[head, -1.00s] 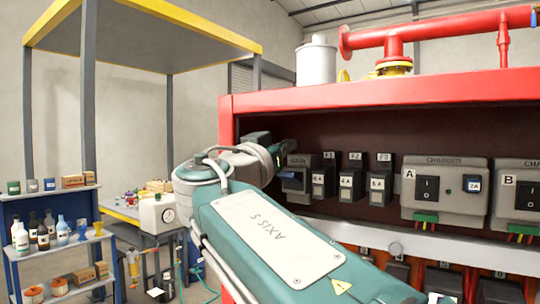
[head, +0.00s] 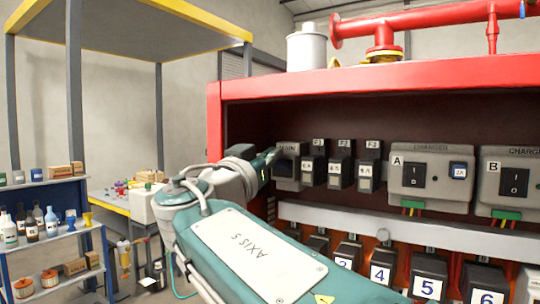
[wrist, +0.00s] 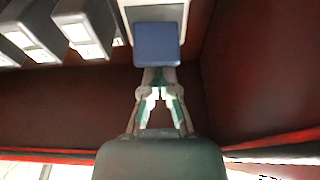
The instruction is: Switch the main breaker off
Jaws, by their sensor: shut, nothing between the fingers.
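The main breaker (head: 289,180), a grey housing labelled MAIN with a dark handle, is at the left end of the breaker row inside the red cabinet. My gripper (head: 276,154) is at its upper left and covers part of the label. In the wrist view the breaker's dark blue handle (wrist: 157,45) stands out from its pale housing (wrist: 171,12). My gripper (wrist: 158,72) is shut and empty, its fingertips right at the handle's near edge. I cannot tell whether they touch it.
Smaller breakers (head: 340,165) stand close to the right, then charger boxes A (head: 433,178) and B (head: 515,186). A pale rail (head: 400,228) and numbered boxes (head: 429,277) lie below. The red cabinet frame (head: 214,130) rises at the left.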

